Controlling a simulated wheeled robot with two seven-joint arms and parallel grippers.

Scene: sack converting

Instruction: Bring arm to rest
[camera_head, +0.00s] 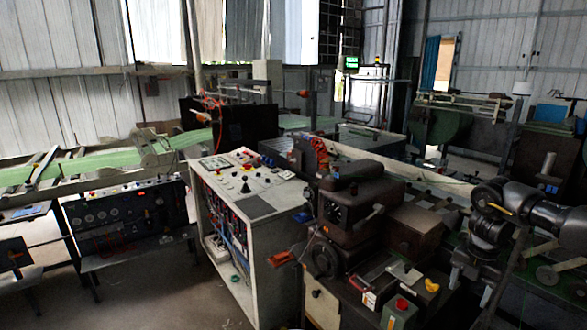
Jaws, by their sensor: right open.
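My right arm (545,212) comes in from the right edge, dark grey and bent at a rounded joint. My right gripper (470,286) hangs below that joint with its fingers pointing down. The fingers stand apart and nothing shows between them. The gripper appears in front of the dark machinery at the right; I cannot tell how far it is from it. My left arm and gripper are not in view.
A pale control cabinet (256,272) with buttons on top stands in the middle. A dark machine (350,212) stands right of it. A red button box (400,312) and a yellow piece (432,286) are near the gripper. A green conveyor (90,164) runs at left. Bare floor (165,290) lies front left.

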